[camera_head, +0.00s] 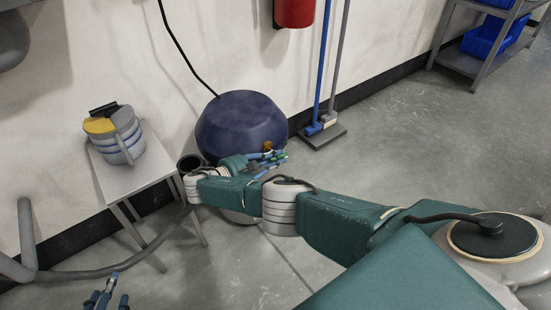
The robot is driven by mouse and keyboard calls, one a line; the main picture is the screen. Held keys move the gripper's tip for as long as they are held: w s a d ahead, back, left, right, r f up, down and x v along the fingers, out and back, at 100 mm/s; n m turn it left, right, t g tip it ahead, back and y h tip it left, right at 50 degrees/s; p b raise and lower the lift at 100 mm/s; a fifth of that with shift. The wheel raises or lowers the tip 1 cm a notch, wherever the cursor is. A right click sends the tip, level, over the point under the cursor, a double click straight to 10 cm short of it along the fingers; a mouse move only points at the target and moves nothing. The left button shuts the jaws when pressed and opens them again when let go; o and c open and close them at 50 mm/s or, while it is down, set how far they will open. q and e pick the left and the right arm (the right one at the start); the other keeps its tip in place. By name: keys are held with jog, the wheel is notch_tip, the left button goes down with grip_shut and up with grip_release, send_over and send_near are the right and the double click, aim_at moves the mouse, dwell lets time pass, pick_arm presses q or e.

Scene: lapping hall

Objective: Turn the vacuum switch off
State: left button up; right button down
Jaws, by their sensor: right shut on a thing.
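The vacuum (240,122) is a dark blue dome-topped drum on the floor against the wall. My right gripper (270,158) is at the vacuum's lower right front, its blue fingers shut on a small part there. That part looks like the vacuum switch, mostly hidden by the fingers, so its position cannot be read. A small orange-brown knob (267,146) shows just above the fingers. My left gripper (108,291) is at the bottom left edge, with fingers spread and empty, well away from the vacuum.
A small light table (128,178) at left bears a striped, yellow-topped container (117,135). A grey hose (110,272) runs over the floor below it. A blue-handled broom (319,75) leans right of the vacuum. A red cylinder (294,12) hangs above.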

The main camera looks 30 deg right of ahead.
jog(key=shift+a+f, duration=0.2)
jog(key=shift+f, duration=0.1)
jog(key=c, duration=1.7)
grip_release()
jog(key=shift+r, duration=0.1)
jog(key=v, duration=1.2)
jog(key=shift+r, duration=0.1)
